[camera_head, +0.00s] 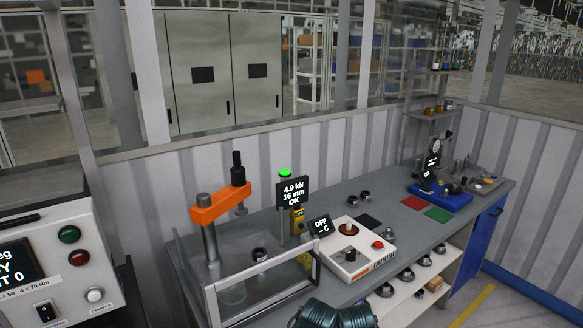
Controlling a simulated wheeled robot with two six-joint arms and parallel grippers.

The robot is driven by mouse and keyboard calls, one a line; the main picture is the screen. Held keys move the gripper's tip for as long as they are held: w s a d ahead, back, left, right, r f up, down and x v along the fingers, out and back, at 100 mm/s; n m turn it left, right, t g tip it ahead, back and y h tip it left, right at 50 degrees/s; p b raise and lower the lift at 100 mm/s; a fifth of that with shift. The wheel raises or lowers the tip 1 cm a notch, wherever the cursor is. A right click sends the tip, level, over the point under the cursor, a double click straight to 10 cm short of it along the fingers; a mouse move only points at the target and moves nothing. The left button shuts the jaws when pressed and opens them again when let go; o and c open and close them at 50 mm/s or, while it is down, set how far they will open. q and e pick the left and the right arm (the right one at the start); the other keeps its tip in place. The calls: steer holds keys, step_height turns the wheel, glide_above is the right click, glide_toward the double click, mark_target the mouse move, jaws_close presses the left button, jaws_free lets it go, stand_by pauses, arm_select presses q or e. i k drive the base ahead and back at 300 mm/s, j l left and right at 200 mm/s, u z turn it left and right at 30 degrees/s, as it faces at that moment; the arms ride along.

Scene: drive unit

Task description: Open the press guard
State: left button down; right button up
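The press (221,203) stands at the left end of the grey bench, with an orange crossbar on a grey column and a black ram cylinder on top. Its guard (262,283) is a grey frame with clear panels, standing low around the front of the press. Its top rail is below the orange crossbar. A small dark metal ring-shaped part (260,254) shows behind the guard, under the ram. A display beside the press (292,191) reads 4.9 kN, 16 mm, OK, below a lit green lamp. Neither of my grippers is in view.
A white heater box (346,250) with a display reading OFF stands right of the guard. Teal ribbed cylinders (337,314) show at the bottom edge. A control box (58,262) is at left. Red and green mats (438,214) and a blue fixture (440,197) lie farther right.

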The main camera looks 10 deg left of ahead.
mark_target(210, 290)
steer(key=i+l+u, duration=0.1)
steer(key=u, duration=0.65)
steer(key=i+l+u, duration=0.1)
steer(key=l+u, duration=0.25)
steer(key=l, duration=0.15)
steer(key=l+u, duration=0.3)
steer(key=l, duration=0.2)
steer(key=i+l, duration=0.1)
steer(key=l, duration=0.45)
steer(key=l+u, duration=0.1)
steer(key=l, duration=0.45)
steer(key=i, duration=0.05)
